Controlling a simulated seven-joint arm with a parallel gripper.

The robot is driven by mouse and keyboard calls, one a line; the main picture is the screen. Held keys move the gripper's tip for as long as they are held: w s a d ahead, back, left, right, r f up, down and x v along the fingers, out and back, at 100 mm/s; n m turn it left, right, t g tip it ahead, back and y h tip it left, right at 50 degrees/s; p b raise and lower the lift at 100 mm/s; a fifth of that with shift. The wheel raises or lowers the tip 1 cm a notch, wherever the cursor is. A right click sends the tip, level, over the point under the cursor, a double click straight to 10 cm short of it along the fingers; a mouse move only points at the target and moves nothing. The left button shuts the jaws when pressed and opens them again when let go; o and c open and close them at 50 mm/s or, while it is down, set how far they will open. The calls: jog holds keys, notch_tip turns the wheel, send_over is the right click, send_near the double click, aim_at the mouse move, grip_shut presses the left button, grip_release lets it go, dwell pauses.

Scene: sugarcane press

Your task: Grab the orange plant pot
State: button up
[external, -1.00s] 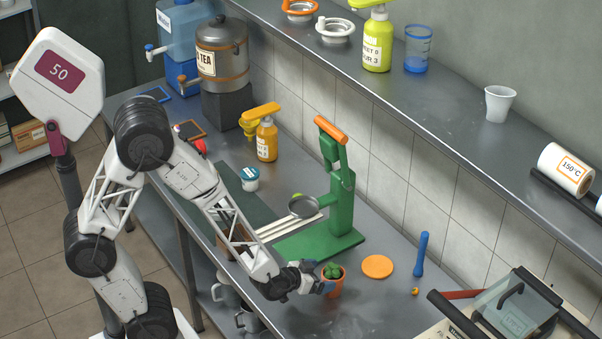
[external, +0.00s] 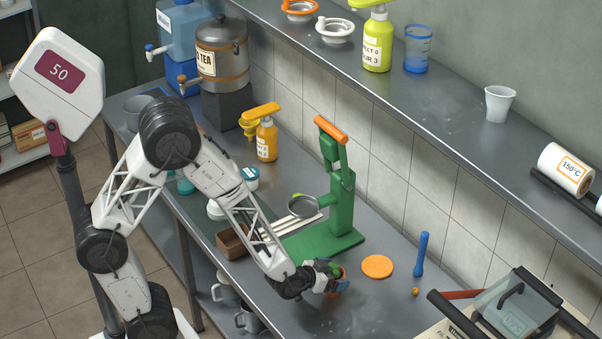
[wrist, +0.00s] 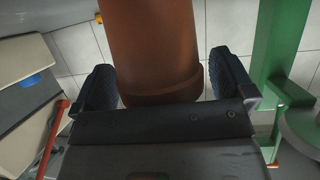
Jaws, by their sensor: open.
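In the wrist view the brownish-orange pot (wrist: 155,50) lies between the two dark fingers of my open gripper (wrist: 162,78). I cannot see any firm contact.
An orange disc (external: 377,266) lies just right of the pot, with a blue stick (external: 421,254) beyond it. The green press (external: 340,215) stands behind. A brown box (external: 232,242) is left of my forearm. The counter in front of the pot is clear.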

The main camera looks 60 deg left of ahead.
dwell(0.5)
jog(key=c, duration=1)
jog(key=shift+r, duration=0.2)
jog(key=shift+c, duration=0.2)
jog(key=shift+r, duration=0.85)
jog(key=shift+s+r, duration=0.3)
jog(key=shift+r, duration=0.45)
jog(key=s+a+r, duration=0.1)
jog(key=s+a, duration=0.2)
jog(key=s, duration=1.2)
jog(key=shift+r, duration=0.2)
jog(key=shift+a, duration=0.1)
